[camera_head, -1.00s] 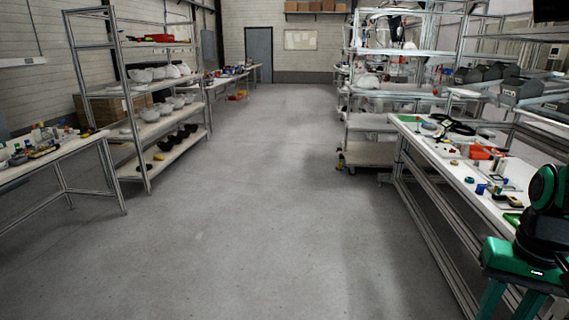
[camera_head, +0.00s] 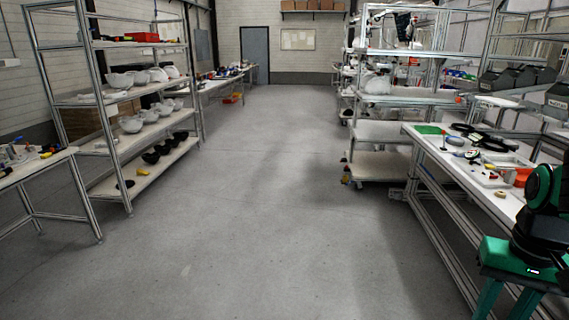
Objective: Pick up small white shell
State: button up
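Several white shells stand on the left shelf rack (camera_head: 133,212). Larger white shells (camera_head: 120,80) are in a row on its upper shelf, and smaller white bowl-like shells (camera_head: 131,124) are on the shelf below. Several black shells (camera_head: 160,148) lie on the lowest shelf. More white shells (camera_head: 377,84) sit on the right rack, partly hidden by its frame. My green and black arm shows at the lower right. My gripper is not in view, and I cannot see whether it holds anything.
A wide grey floor aisle (camera_head: 260,200) lies clear between the racks. A cluttered table (camera_head: 40,165) is at the left edge. A long workbench (camera_head: 440,165) with parts runs along the right, close to my arm. A blue-grey door (camera_head: 254,55) is at the back.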

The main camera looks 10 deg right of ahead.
aim_at(365, 79)
jog(key=i, duration=9.55)
